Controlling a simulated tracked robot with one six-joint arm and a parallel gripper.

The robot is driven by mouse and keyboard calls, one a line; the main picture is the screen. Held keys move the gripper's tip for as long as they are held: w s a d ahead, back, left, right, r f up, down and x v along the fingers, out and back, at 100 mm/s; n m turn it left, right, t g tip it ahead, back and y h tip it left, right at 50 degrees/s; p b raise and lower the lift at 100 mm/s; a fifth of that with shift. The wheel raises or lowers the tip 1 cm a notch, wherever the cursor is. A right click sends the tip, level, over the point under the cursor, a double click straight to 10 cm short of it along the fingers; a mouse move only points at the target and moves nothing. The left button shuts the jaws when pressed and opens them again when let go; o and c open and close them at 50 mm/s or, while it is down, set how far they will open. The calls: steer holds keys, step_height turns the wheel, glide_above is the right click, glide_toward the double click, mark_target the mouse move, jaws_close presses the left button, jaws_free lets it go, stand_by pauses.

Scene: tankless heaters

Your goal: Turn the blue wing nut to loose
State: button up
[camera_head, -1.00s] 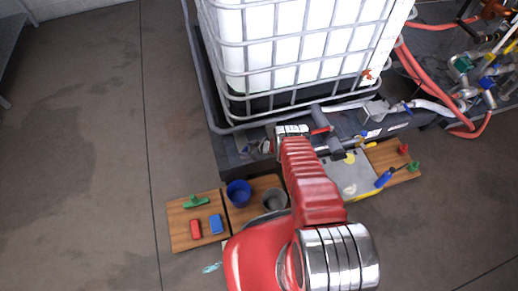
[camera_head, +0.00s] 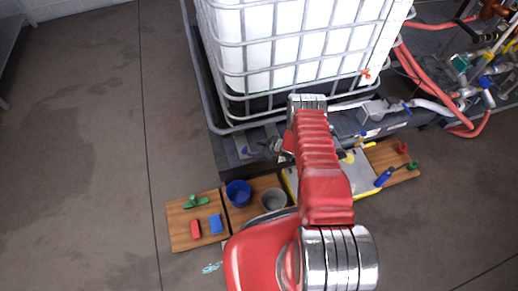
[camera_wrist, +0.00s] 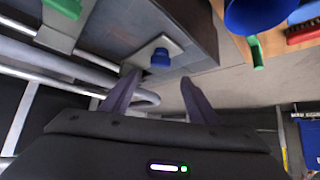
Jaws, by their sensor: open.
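The blue wing nut (camera_wrist: 160,57) sits on a pale square plate fixed to a dark grey block, near the middle of the wrist view. My gripper (camera_wrist: 161,76) is open, with its two dark fingers apart and empty. In the wrist view the nut appears between and just beyond the fingertips, with no visible contact. In the head view my gripper (camera_head: 270,148) hangs low at the front edge of the dark base, left of my red arm.
A caged white tank (camera_head: 290,45) stands behind the base. Wooden boards on the floor carry a blue cup (camera_head: 238,193), a grey cup (camera_head: 273,199), a red block (camera_head: 195,229) and a blue block (camera_head: 216,224). A green part (camera_wrist: 66,6) and metal pipes lie left in the wrist view.

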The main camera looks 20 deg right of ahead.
steer(key=shift+v, duration=1.2)
